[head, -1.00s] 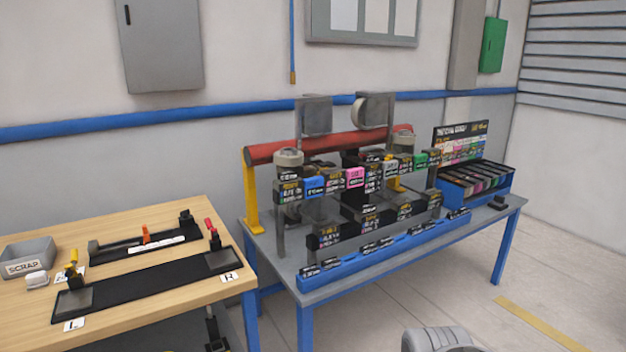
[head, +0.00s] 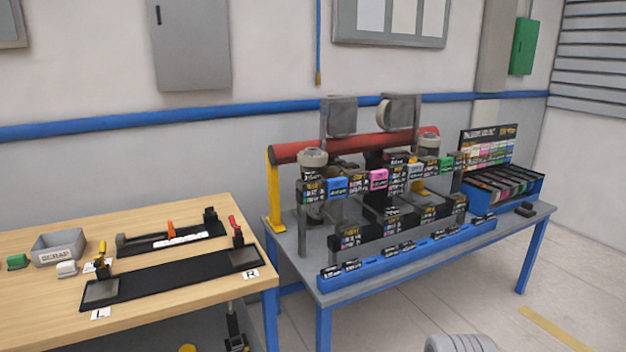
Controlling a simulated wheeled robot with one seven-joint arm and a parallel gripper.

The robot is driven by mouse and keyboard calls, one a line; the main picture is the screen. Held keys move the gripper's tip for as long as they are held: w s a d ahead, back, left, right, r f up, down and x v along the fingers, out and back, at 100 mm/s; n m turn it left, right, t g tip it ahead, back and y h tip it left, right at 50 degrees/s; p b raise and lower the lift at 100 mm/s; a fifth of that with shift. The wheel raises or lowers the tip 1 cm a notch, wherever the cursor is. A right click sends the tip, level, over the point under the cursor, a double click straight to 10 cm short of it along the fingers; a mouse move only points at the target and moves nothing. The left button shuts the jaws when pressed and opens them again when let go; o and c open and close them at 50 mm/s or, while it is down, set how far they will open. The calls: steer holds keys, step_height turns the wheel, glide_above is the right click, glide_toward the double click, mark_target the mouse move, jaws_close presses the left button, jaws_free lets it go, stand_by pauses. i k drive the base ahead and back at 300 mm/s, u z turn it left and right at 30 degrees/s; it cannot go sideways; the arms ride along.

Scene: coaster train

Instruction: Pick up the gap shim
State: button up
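No part is clearly recognisable as the gap shim at this distance. A blue sorting tray (head: 530,196) with dark slots holding thin coloured pieces stands at the right end of the grey bench, below a coloured chart board (head: 488,148). I cannot tell whether the gap shim is among those pieces. My gripper is not in view.
The grey bench (head: 340,290) carries a fixture with a red bar (head: 350,147) and a blue front rail (head: 405,255). The wooden table (head: 190,318) holds a black plate fixture (head: 172,277), a SCRAP bin (head: 58,248) and a green block (head: 18,262). Floor is open at right.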

mark_target(391, 210)
steer(key=z, duration=0.5)
steer(key=i, duration=2.7)
steer(key=u, duration=3)
